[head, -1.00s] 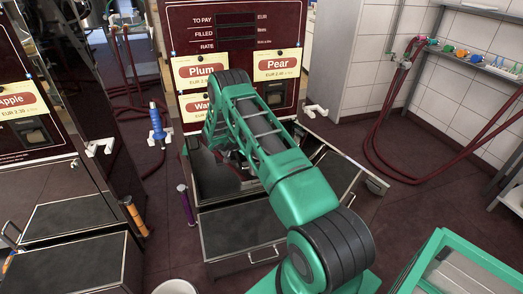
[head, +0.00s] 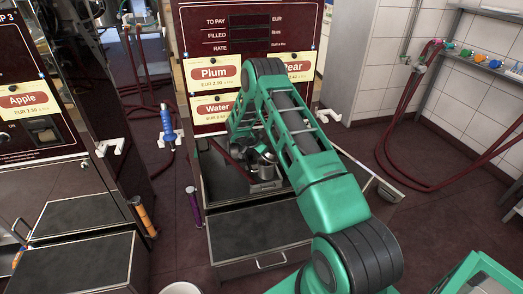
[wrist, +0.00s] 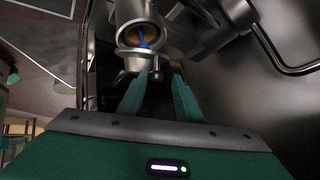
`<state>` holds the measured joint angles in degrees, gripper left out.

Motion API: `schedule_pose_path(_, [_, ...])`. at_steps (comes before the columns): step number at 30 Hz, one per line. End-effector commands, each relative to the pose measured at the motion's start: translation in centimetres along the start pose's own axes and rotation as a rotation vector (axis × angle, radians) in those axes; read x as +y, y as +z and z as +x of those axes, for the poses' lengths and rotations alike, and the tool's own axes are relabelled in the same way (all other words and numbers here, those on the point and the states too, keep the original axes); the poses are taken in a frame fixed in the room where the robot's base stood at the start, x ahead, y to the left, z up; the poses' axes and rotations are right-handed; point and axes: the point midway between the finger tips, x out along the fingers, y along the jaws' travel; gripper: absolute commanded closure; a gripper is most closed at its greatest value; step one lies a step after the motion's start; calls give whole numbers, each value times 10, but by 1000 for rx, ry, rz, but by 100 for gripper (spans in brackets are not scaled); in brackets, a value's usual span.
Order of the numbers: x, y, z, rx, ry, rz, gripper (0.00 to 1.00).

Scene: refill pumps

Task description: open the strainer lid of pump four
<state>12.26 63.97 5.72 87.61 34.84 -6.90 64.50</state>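The pump with Plum, Pear and Water labels (head: 213,73) stands in the middle of the head view; its number is not visible. Its lower bay is open, and metal strainer parts (head: 263,168) show inside, partly behind my arm. In the wrist view the strainer (wrist: 138,36) is a round metal housing with a tan and blue inside showing. A small metal knob or clamp (wrist: 156,74) hangs at its lower edge. My gripper (wrist: 158,80) is open, its two teal fingers pointing at this knob, apparently empty. I cannot tell whether they touch it. The fingertips are hidden in the head view.
A grey drawer front (head: 262,262) is below the bay. Pump 3 (head: 40,105) stands at the left. A blue nozzle (head: 167,128), an orange cylinder (head: 143,215) and a purple one (head: 194,207) are between the pumps. Red hoses (head: 405,125) hang at the right. Open floor lies right of the pump.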

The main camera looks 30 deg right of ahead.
Motion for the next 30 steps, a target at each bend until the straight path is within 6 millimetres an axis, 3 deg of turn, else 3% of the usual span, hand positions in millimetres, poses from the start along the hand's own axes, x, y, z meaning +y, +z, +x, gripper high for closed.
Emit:
schedule_pose_path(9, [2,0,-1,-1,5,-1,63])
schedule_pose_path(14, [-3,1,-10,0,1,-1,63])
schedule_pose_path(30, [30,65,-81,-2,4,-4,63])
